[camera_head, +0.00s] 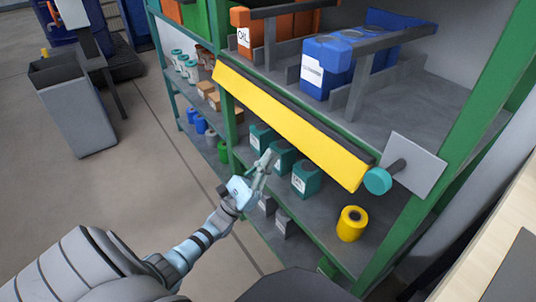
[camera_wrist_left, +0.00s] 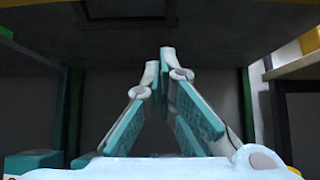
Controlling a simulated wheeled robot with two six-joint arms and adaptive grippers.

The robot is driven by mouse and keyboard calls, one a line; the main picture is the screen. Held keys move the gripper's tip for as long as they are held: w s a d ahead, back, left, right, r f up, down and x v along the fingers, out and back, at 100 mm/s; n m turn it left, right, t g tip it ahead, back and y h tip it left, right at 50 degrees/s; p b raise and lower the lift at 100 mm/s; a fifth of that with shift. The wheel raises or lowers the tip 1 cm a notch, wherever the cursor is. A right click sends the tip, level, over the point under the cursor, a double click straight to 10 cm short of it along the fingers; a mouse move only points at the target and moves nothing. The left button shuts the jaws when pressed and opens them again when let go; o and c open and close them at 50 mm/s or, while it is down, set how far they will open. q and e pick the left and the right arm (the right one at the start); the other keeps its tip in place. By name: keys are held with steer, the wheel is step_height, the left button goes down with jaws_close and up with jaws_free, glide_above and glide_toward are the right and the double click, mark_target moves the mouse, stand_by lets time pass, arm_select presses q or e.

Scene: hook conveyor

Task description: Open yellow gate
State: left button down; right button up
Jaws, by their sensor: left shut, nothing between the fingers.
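The yellow gate (camera_head: 290,125) is a long yellow bar along the front of the middle shelf of a green rack in the head view. It slants from upper left to lower right. My left gripper (camera_head: 270,158) is below the bar, by the teal containers of the lower shelf, apart from the gate as far as I can tell. In the left wrist view my left gripper (camera_wrist_left: 166,62) has its fingertips together with nothing between them, under a dark overhead surface. My right gripper is not seen.
Teal containers (camera_head: 305,179) and a yellow spool (camera_head: 352,223) stand on the lower shelf. A teal knob (camera_head: 377,181) with a grey plate (camera_head: 416,164) is at the bar's right end. Blue containers (camera_head: 326,66) stand above. The floor at left is open, with a grey bin (camera_head: 78,115).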

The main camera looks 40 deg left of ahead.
mark_target(277, 108)
arm_select(q)
step_height(277, 108, up, 7)
steer(key=w+p, duration=0.1)
steer(key=w, duration=0.1)
steer(key=shift+d+r, duration=0.15)
steer(key=shift+d, duration=0.2)
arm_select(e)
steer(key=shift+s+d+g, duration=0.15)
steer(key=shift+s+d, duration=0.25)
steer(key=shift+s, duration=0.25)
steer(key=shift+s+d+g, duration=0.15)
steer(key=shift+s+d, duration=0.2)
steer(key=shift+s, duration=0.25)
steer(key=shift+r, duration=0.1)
